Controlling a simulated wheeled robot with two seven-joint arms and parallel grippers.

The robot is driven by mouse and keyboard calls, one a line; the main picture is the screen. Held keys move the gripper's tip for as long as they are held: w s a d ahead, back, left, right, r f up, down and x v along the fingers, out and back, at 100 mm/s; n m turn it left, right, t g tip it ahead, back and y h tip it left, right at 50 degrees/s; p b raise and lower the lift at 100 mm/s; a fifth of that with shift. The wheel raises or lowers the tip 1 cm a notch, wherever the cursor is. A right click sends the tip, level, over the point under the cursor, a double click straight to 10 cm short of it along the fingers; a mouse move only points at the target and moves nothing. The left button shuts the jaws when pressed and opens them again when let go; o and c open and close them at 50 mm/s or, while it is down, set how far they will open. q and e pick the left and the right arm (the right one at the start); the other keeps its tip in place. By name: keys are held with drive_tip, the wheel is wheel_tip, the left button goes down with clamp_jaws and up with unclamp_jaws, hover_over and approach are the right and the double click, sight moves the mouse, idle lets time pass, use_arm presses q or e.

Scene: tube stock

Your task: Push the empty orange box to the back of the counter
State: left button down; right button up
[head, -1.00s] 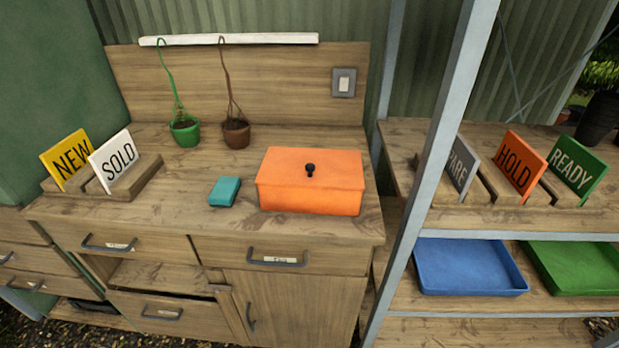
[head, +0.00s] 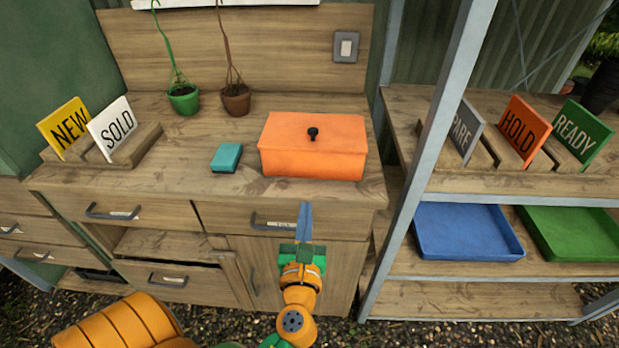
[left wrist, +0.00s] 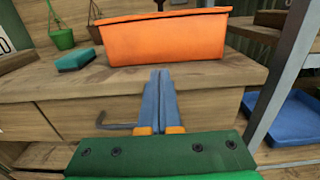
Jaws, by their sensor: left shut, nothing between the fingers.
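The orange box (head: 313,150) stands near the front edge of the wooden counter (head: 215,185), with its lid on and a black knob on top. Its inside is hidden. It also shows in the left wrist view (left wrist: 165,38). My left gripper (head: 305,210) is in front of the counter, below and apart from the box. Its blue fingers are together with nothing between them. They also show in the left wrist view (left wrist: 159,75), pointing toward the box's front. My right gripper is not in view.
A teal block (head: 227,157) lies left of the box. Green (head: 184,99) and brown (head: 235,100) pots hang by the back panel. A sign holder (head: 130,148) stands at the left. Bare counter lies behind the box. A shelf post (head: 440,130) rises at the right.

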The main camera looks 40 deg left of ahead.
sight(308, 172)
use_arm(q)
drive_tip(key=p+x, duration=0.1)
drive_tip(key=x, duration=0.8)
drive_tip(key=shift+w+a, duration=0.1)
drive_tip(key=shift+w, duration=0.05)
drive_tip(key=shift+w+a, duration=0.15)
drive_tip(key=shift+w, duration=0.05)
drive_tip(key=shift+x, duration=1.9)
